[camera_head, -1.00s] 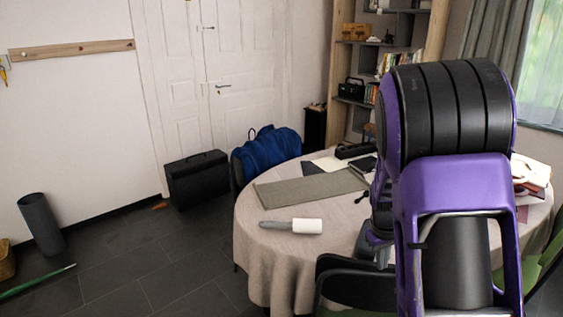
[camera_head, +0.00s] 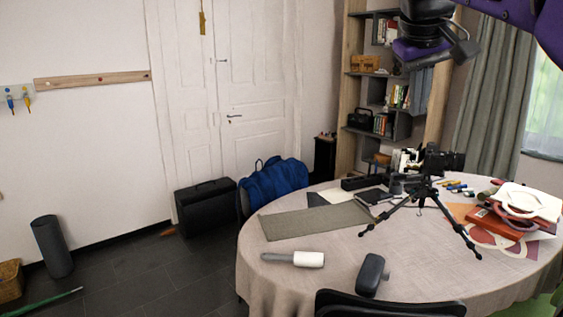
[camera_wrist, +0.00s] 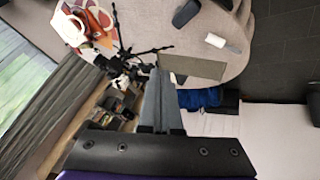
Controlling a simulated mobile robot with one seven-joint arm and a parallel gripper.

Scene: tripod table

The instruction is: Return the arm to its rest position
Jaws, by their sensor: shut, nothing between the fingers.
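My gripper (camera_wrist: 158,76) is shut and empty in the wrist view, its two grey fingers together. Part of my dark and purple arm shows at the top right of the head view, raised well above the table (camera_head: 330,262); the gripper fingers cannot be made out there. A black tripod with a camera (camera_head: 440,163) stands upright on the table. A white roller with a grey handle (camera_head: 308,259) and a dark grey rounded object (camera_head: 371,273) lie near the front edge. The wrist view looks down on the table from above, with the roller (camera_wrist: 215,40) visible.
A grey-green mat (camera_head: 315,221) lies on the table. Books and papers (camera_head: 500,222) are at its right. A dark chair (camera_head: 390,305) stands in front. A blue bag (camera_head: 275,185) and black case (camera_head: 205,205) are behind at left. A bookshelf (camera_head: 355,62) stands at the back.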

